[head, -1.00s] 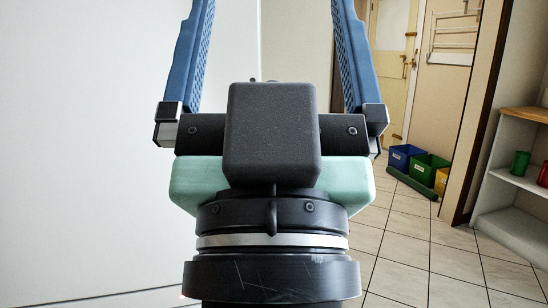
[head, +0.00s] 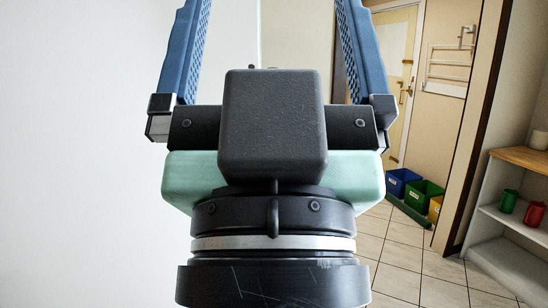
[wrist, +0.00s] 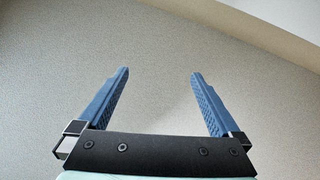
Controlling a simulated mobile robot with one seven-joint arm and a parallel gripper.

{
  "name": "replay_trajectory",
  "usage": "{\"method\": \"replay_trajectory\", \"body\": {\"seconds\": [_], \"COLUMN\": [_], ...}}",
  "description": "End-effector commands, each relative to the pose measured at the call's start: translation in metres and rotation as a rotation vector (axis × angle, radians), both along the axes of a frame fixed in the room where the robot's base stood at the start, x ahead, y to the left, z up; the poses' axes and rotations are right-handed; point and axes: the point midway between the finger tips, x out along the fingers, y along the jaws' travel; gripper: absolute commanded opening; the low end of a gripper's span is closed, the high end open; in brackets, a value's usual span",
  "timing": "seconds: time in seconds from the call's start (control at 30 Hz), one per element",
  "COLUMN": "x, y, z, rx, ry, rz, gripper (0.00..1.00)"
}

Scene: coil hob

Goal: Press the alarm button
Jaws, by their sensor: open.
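My gripper (head: 266,45) fills the middle of the head view, with its two blue fingers spread wide and nothing between them. It also shows in the wrist view (wrist: 160,98), open and empty, in front of a plain speckled grey surface. No alarm button can be made out in any view. My gripper hides part of the scene behind it in the head view.
A plain white wall (head: 85,120) takes up the left. At the right, a yellowish door (head: 392,80), a towel rail (head: 450,65), several coloured bins (head: 424,191) and a shelf unit (head: 500,220) with cups stand beyond. Tiled floor (head: 410,262) lies clear between them.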

Motion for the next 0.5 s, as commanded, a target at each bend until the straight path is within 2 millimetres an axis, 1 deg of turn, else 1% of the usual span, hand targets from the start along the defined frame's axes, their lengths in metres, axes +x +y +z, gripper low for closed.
{"method": "replay_trajectory", "body": {"seconds": [0.03,0.1,0.2,0.33,0.5], "x": [0.0,0.0,0.0,0.0,0.0], "y": [0.0,0.0,0.0,0.0,0.0], "z": [0.029,0.043,0.057,0.065,0.064], "rx": [0.0,0.0,0.0,-0.001,-0.001], "ry": [0.0,0.0,0.0,0.0,0.0], "rz": [0.0,0.0,0.0,0.001,0.001], "gripper": [1.0,1.0,1.0,1.0,1.0]}}
